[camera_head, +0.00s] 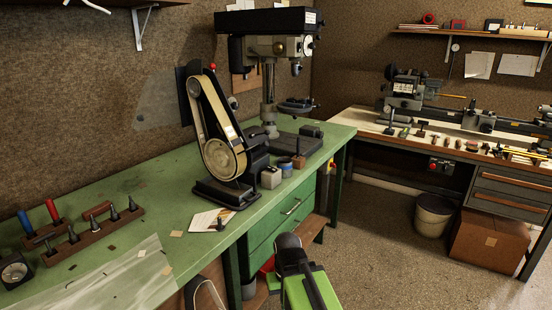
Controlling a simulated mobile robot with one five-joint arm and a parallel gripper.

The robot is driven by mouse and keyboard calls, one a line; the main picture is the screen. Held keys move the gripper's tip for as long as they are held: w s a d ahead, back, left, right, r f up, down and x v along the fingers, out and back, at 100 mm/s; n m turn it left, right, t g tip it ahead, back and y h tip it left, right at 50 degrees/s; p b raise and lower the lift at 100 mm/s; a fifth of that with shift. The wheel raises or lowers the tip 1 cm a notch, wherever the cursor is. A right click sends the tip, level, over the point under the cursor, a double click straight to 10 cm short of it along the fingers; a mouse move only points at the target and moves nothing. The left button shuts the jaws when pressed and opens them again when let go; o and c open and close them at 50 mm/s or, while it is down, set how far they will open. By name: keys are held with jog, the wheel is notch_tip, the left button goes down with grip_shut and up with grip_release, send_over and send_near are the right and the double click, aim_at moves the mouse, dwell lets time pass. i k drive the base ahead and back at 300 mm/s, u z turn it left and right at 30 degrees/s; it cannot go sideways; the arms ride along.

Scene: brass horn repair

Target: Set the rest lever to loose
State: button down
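A belt grinder (219,155) with a pale upright belt stands on the green workbench, on a black base. My gripper (288,242), dark at the end of my green and black arm, is at the bottom centre, in front of the bench drawers and apart from the grinder. Its fingers cannot be made out.
A drill press (270,75) stands behind the grinder. Small jars (270,177) and a card (212,220) lie near the grinder's base. A tool rack (92,232) is at the left. A lathe (405,88) is on the far right bench.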

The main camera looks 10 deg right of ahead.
aim_at(267, 132)
jog(key=z, duration=0.25)
jog(key=k, duration=0.3)
jog(key=u, duration=2.6)
jog(key=k, duration=1.3)
jog(key=z, duration=1.05)
jog(key=i, duration=1)
jog(key=u, duration=0.05)
